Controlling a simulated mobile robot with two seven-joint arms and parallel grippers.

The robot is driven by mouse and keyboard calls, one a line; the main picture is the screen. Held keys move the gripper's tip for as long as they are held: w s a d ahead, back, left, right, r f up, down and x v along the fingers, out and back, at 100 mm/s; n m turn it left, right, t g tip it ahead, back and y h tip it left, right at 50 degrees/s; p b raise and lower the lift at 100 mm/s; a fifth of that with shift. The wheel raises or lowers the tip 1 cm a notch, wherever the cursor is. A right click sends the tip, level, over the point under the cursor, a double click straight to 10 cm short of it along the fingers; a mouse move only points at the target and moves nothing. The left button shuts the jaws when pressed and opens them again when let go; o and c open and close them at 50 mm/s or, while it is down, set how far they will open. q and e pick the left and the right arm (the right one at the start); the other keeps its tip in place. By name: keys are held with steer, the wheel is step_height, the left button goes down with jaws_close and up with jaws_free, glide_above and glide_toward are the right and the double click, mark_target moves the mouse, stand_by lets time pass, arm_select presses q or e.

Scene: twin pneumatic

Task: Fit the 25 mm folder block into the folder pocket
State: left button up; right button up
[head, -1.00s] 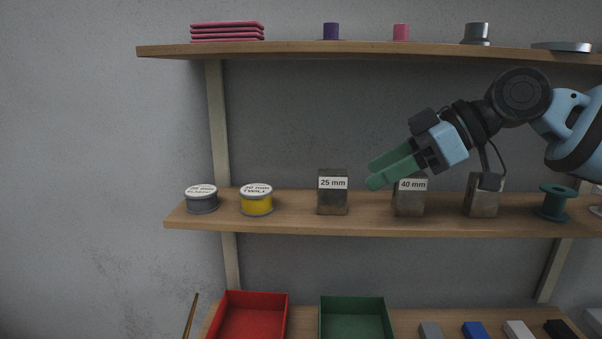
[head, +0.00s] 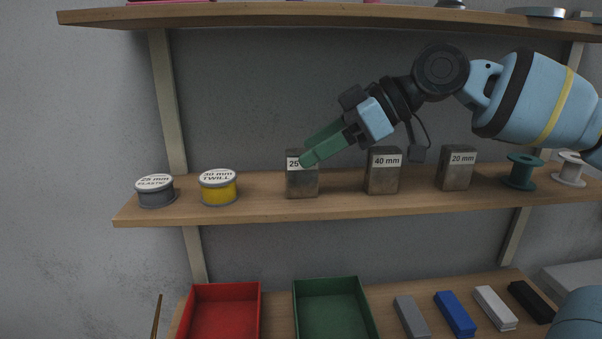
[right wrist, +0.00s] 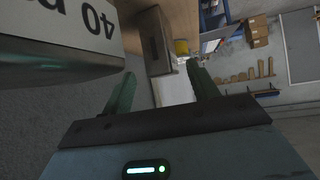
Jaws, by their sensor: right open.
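The 25 mm folder block (head: 302,183) is a dark metal block with a white label, upright on the middle shelf; a finger hides part of its label. My right gripper (head: 306,149) is open, its green fingers pointing down-left at this block's top. In the right wrist view a block, apparently the 25 mm one (right wrist: 158,45), shows beyond and between the open fingers (right wrist: 160,88), with nothing held. I cannot tell whether a finger touches it. I cannot make out the folder pocket. My left gripper is not in view.
The 40 mm block (head: 382,180) stands right of it and looms close in the right wrist view (right wrist: 60,45). The 20 mm block (head: 457,172) is farther right. Spools (head: 218,190) stand left on the shelf (head: 260,208). Red (head: 225,310) and green (head: 335,310) trays sit below.

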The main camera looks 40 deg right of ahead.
mark_target(292, 161)
steer(key=x, duration=0.5)
steer(key=shift+s+a, duration=0.2)
steer(key=shift+a, duration=0.05)
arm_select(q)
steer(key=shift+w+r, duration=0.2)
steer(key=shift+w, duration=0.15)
arm_select(e)
steer(key=shift+r, duration=0.1)
jaws_close()
